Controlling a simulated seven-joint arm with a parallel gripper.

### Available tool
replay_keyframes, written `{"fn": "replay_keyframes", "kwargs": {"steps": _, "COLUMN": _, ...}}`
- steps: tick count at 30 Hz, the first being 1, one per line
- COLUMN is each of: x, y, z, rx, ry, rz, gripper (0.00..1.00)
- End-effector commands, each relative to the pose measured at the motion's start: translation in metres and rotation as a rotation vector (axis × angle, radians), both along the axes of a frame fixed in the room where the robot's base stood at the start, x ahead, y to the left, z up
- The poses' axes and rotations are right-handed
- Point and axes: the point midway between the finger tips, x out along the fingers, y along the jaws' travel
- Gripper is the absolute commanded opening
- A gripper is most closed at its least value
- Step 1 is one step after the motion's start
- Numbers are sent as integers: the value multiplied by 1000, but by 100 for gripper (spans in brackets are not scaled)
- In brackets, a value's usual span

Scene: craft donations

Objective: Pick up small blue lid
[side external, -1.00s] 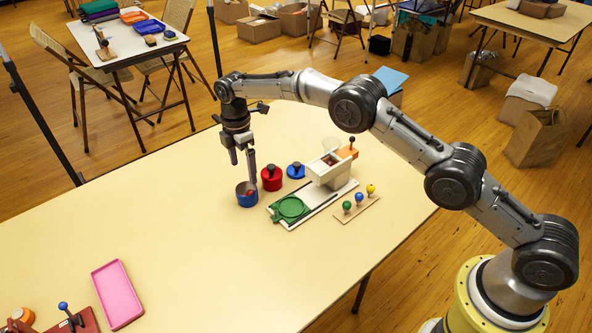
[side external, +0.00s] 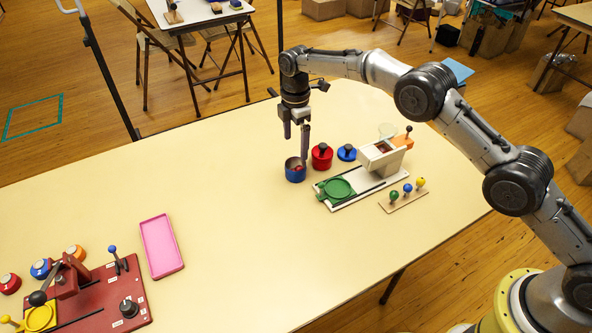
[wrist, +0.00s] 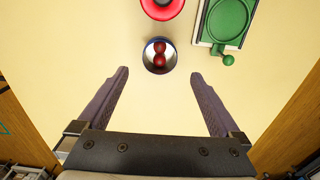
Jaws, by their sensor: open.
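The small blue lid (side external: 347,153) with a dark knob lies on the table, right of the red pot (side external: 321,159). It is out of the wrist view. My gripper (side external: 296,152) is open and empty, pointing down over the small blue pot (side external: 295,174), left of the lid. The pot is uncovered and has red balls inside. In the wrist view, the pot (wrist: 147,57) stands just beyond and between the open fingertips (wrist: 159,75). The red pot's top also shows at that view's upper edge (wrist: 162,10).
Right of the lid stands a white device (side external: 382,158) with a green round tray (side external: 338,190). A board with colored knobs (side external: 407,196) lies in front of it. A pink tray (side external: 161,246) and a red lever board (side external: 110,306) are at left. The table's middle is clear.

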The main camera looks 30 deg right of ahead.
Motion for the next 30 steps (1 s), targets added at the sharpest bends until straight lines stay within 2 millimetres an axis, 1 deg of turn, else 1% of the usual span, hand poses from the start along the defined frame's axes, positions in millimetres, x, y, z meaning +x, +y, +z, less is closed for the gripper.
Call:
{"fn": "replay_keyframes", "kwargs": {"steps": 11, "x": 0, "y": 0, "z": 0, "rx": 0, "ry": 0, "rz": 9, "gripper": 100}}
{"fn": "replay_keyframes", "kwargs": {"steps": 14, "x": 0, "y": 0, "z": -1, "rx": 0, "ry": 1, "rz": 65, "gripper": 100}}
{"fn": "replay_keyframes", "kwargs": {"steps": 16, "x": -3, "y": -4, "z": -2, "rx": -2, "ry": 9, "rz": 128, "gripper": 100}}
{"fn": "replay_keyframes", "kwargs": {"steps": 17, "x": -3, "y": -10, "z": -1, "rx": -2, "ry": 10, "rz": 153, "gripper": 100}}
{"fn": "replay_keyframes", "kwargs": {"steps": 19, "x": -1, "y": -33, "z": 3, "rx": -2, "ry": 13, "rz": 204, "gripper": 100}}
{"fn": "replay_keyframes", "kwargs": {"steps": 20, "x": 0, "y": -48, "z": 6, "rx": -2, "ry": 14, "rz": 220, "gripper": 100}}
{"fn": "replay_keyframes", "kwargs": {"steps": 21, "x": 1, "y": -68, "z": 10, "rx": -1, "ry": 14, "rz": 239, "gripper": 100}}
{"fn": "replay_keyframes", "kwargs": {"steps": 23, "x": 1, "y": -99, "z": 17, "rx": 0, "ry": 14, "rz": 249, "gripper": 100}}
{"fn": "replay_keyframes", "kwargs": {"steps": 24, "x": 1, "y": -118, "z": 21, "rx": 0, "ry": 13, "rz": 245, "gripper": 100}}
{"fn": "replay_keyframes", "kwargs": {"steps": 27, "x": 0, "y": -159, "z": 30, "rx": 1, "ry": 8, "rz": 205, "gripper": 100}}
{"fn": "replay_keyframes", "kwargs": {"steps": 30, "x": 0, "y": -181, "z": 35, "rx": 0, "ry": 2, "rz": 167, "gripper": 100}}
